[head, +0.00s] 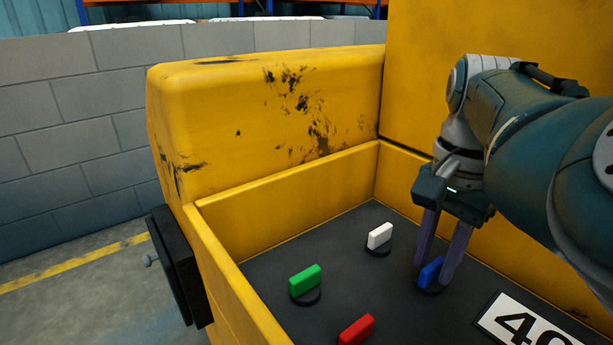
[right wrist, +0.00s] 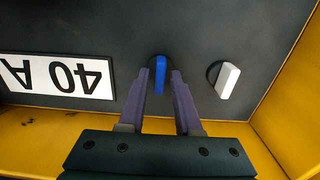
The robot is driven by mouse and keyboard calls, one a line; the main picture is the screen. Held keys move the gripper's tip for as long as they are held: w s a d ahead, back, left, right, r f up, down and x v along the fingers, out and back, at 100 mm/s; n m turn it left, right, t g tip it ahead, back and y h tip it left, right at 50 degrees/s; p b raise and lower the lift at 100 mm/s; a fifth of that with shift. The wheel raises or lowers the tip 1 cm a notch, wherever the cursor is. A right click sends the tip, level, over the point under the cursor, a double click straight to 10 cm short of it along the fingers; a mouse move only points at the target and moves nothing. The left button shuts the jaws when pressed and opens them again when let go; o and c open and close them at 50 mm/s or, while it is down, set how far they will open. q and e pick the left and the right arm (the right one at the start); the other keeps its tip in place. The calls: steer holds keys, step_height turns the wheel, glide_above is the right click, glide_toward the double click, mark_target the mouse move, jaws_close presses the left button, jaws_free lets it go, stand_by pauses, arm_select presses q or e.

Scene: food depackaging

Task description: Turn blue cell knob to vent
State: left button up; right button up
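The blue knob (head: 430,270) stands on a round black base on the dark panel in the yellow housing. My right gripper (head: 437,262) reaches down over it, one finger on each side. In the right wrist view the blue knob (right wrist: 160,74) lies between the two fingertips of my right gripper (right wrist: 159,78), with a narrow gap on both sides. The fingers are apart and look clear of the knob. Part of the knob is hidden by a finger in the head view. My left gripper is not in view.
A white knob (head: 379,236), a green knob (head: 305,279) and a red knob (head: 356,331) stand on the same panel. A "40 A" label (right wrist: 55,75) lies beside the blue knob. Yellow walls (head: 290,195) enclose the recessed panel.

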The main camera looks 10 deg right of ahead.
steer(key=c, duration=0.4)
jaws_close()
